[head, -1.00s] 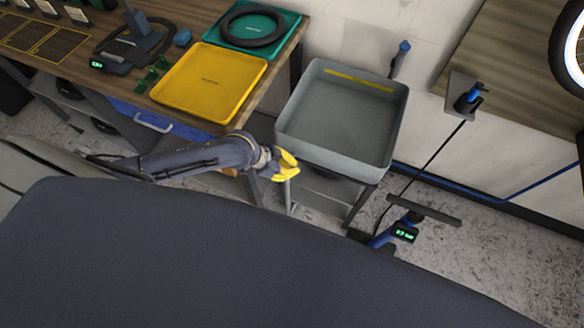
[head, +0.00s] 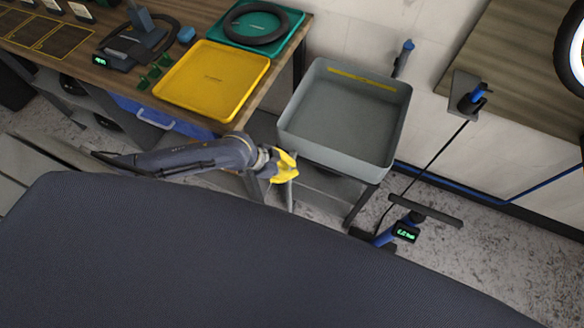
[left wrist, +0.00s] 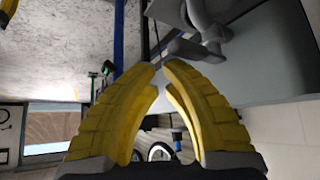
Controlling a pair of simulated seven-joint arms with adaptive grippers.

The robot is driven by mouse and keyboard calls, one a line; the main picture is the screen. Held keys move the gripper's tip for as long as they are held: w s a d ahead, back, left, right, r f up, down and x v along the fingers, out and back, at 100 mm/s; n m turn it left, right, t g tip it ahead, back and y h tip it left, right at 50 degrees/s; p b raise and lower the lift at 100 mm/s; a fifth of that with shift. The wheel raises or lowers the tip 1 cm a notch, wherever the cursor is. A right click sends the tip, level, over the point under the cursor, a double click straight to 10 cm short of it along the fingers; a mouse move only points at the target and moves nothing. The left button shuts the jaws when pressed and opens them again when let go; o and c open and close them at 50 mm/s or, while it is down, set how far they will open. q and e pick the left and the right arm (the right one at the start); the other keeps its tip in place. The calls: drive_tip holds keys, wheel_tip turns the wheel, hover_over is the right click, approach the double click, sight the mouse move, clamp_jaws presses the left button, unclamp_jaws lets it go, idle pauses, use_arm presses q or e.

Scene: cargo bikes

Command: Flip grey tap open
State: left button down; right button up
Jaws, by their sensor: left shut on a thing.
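The grey tap (left wrist: 208,28) shows in the left wrist view just beyond my fingertips, with a short grey lever reaching toward them. My left gripper (head: 286,166) has yellow fingers and is at the front left corner of the grey basin (head: 345,113), below its rim. In the left wrist view the fingertips (left wrist: 160,68) are drawn close together at the lever's end, shut on it. The exact contact is partly hidden by the fingers. In the head view the tap is not clearly visible.
A yellow tray (head: 212,80) and a green tray (head: 262,28) with a black ring lie on the wooden bench at left. A blue floor pump with a lit display (head: 405,233) stands right of the basin. A blue-topped fitting (head: 405,52) rises behind the basin.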

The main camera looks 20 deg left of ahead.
use_arm(q)
drive_tip(key=v, duration=1.1)
drive_tip(key=w+d+t+y, duration=0.1)
drive_tip(key=d+t+y, duration=0.15)
drive_tip(key=d, duration=0.25)
drive_tip(key=s+a+n+y, duration=0.3)
drive_tip(key=s+a+y, duration=0.6)
drive_tip(key=a, duration=0.3)
drive_tip(key=s+d+f+n+g+h, duration=0.1)
drive_tip(key=s+d+f+h, duration=0.15)
drive_tip(key=f, duration=1.35)
drive_tip(key=s+d+f+g+h, duration=0.1)
drive_tip(key=d+f+g, duration=0.15)
drive_tip(key=f, duration=1.35)
drive_tip(key=s+f+n+g+h, duration=0.1)
drive_tip(key=s+f+n+g, duration=0.1)
drive_tip(key=s+f, duration=1.8)
drive_tip(key=shift+s+f+n+h, duration=0.3)
drive_tip(key=shift+s+n, duration=0.2)
drive_tip(key=shift+s, duration=0.2)
